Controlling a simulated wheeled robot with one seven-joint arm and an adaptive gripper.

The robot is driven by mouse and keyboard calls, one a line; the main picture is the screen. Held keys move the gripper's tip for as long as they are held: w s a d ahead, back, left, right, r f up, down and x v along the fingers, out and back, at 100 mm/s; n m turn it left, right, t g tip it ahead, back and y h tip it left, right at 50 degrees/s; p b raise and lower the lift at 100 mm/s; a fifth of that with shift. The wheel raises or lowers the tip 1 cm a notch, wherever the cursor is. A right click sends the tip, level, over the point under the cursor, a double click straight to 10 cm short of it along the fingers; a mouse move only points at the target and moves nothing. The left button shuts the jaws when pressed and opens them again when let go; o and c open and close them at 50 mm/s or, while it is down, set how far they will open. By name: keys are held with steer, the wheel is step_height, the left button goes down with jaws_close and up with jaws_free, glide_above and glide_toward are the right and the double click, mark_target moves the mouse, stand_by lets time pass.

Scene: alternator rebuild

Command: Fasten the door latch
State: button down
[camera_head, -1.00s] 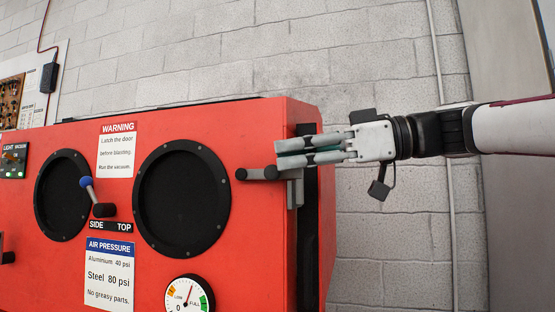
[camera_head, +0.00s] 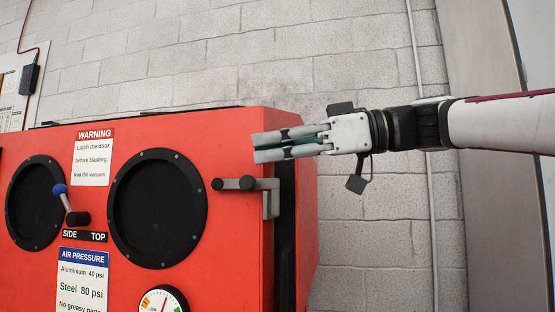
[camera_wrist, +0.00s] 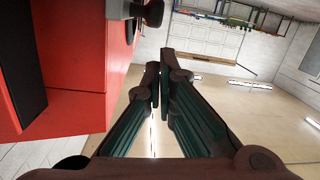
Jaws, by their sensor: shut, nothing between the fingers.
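The door latch is a grey bracket (camera_head: 271,197) at the right edge of the red cabinet's front, with a dark horizontal handle (camera_head: 232,184) reaching left from it and ending in a round knob. In the wrist view part of the latch (camera_wrist: 128,9) shows at the top, left of the fingers. My gripper (camera_head: 254,147) points left, its fingers together and empty, above the latch and apart from it. In the wrist view the fingertips (camera_wrist: 159,68) meet, with no object between them. Whether the latch is engaged behind the door edge cannot be told.
The red cabinet (camera_head: 228,135) has two black round ports (camera_head: 157,208), a blue-knobbed lever (camera_head: 60,190), a pressure gauge (camera_head: 161,300) and a warning sign (camera_head: 93,157). A block wall (camera_head: 370,230) stands behind.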

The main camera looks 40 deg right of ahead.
steer(key=s+d+f+p, duration=0.1)
steer(key=s+d+f, duration=0.3)
steer(key=s, duration=0.3)
steer(key=shift+d+p, duration=0.3)
steer(key=shift+d, duration=0.55)
steer(key=shift+r, duration=0.1)
steer(key=s+a+f+m+g+h, duration=0.2)
steer(key=a+f+m+g, duration=0.35)
steer(key=a+f, duration=1)
steer(key=s+f+m+g+h, duration=0.2)
steer(key=s+f+g+h, duration=0.25)
steer(key=f, duration=0.55)
steer(key=s+f+m+g+h, duration=0.3)
steer(key=s+f+h, duration=0.15)
steer(key=f, duration=0.55)
step_height(320, 180, up, 35)
steer(key=t+p, duration=0.4)
steer(key=p, duration=2.9)
steer(key=shift+n+y, duration=0.3)
steer(key=shift+n, duration=0.15)
